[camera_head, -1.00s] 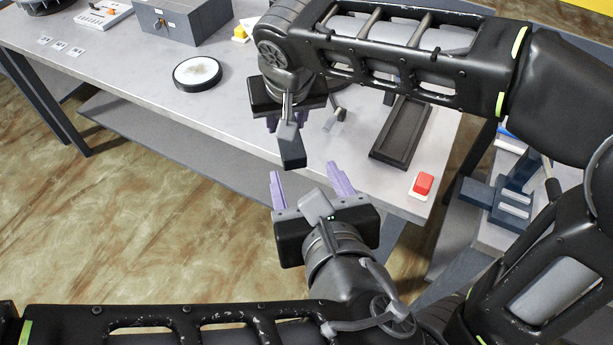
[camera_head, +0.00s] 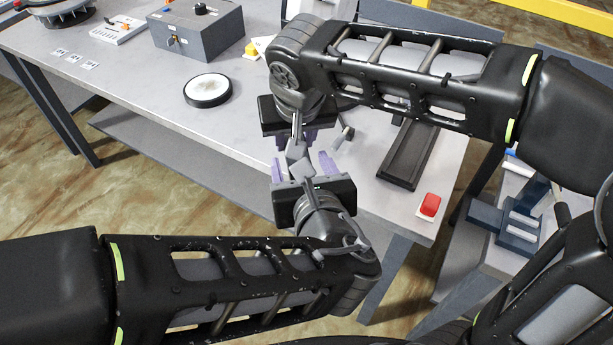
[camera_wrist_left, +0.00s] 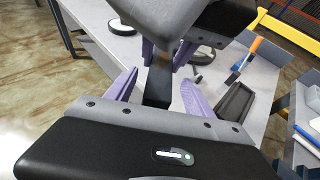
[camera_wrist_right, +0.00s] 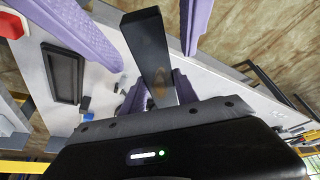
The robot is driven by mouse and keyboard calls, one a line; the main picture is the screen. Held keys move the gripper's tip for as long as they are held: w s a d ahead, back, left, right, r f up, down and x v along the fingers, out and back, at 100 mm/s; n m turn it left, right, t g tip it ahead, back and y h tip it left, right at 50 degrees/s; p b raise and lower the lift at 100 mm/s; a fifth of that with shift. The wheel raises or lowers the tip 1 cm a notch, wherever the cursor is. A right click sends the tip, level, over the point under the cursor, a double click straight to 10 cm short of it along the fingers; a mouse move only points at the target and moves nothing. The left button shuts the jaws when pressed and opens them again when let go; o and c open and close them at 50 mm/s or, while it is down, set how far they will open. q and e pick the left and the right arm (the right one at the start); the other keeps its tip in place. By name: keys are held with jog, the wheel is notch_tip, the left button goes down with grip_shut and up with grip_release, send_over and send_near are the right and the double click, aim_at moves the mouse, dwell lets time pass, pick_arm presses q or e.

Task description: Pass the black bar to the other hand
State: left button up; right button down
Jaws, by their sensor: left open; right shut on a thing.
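The black bar (camera_head: 297,153) is gripped in my right gripper (camera_head: 295,140), whose purple fingers point down toward the lower gripper. The bar also shows in the right wrist view (camera_wrist_right: 148,45), sticking out from between that gripper's fingers. My left gripper (camera_head: 301,163) faces it from below with its fingers spread. In the left wrist view the bar (camera_wrist_left: 158,86) lies between the left fingers, with visible gaps on both sides. The bar is mostly hidden in the head view by the grippers.
Both grippers are at the table's (camera_head: 145,95) front edge. A black tray (camera_head: 408,155) and a red button (camera_head: 430,205) are to the right. A round white-topped disc (camera_head: 208,90) and a grey box (camera_head: 197,32) are to the left. Bare table lies between.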

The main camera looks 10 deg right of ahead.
pick_arm(q)
jog(key=shift+w+f, duration=0.25)
jog(key=shift+w, duration=0.45)
jog(key=shift+c, duration=0.4)
grip_shut()
pick_arm(e)
jog(key=c, duration=0.9)
grip_release()
jog(key=shift+o, duration=0.2)
jog(key=shift+r, duration=0.1)
notch_tip(320, 180, up, 10)
